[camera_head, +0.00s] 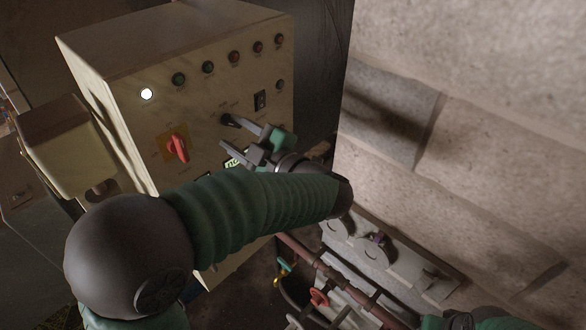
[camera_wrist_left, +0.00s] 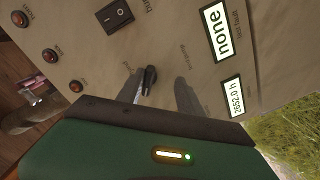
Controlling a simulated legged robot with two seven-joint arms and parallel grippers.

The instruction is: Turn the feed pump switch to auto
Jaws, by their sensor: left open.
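The feed pump switch appears to be the small black rotary knob (camera_head: 228,120) on the front of the beige control cabinet (camera_head: 150,120); the wrist view shows it close up (camera_wrist_left: 149,80), with labels around it too small to read. My left gripper (camera_head: 232,141) is open and empty in front of the panel, its fingertips close to the knob. In the head view the upper finger lies right beside the knob and partly covers it. I cannot tell whether they touch. My right arm shows only as a dark and green piece at the bottom right edge.
A red rotary handle (camera_head: 178,147) on a yellow plate sits left of the knob. Indicator lamps line the panel's top, the white one (camera_head: 146,94) lit. A black rocker switch (camera_wrist_left: 115,15) and a display reading "none" (camera_wrist_left: 216,31) are nearby. A stone wall (camera_head: 460,130) stands right.

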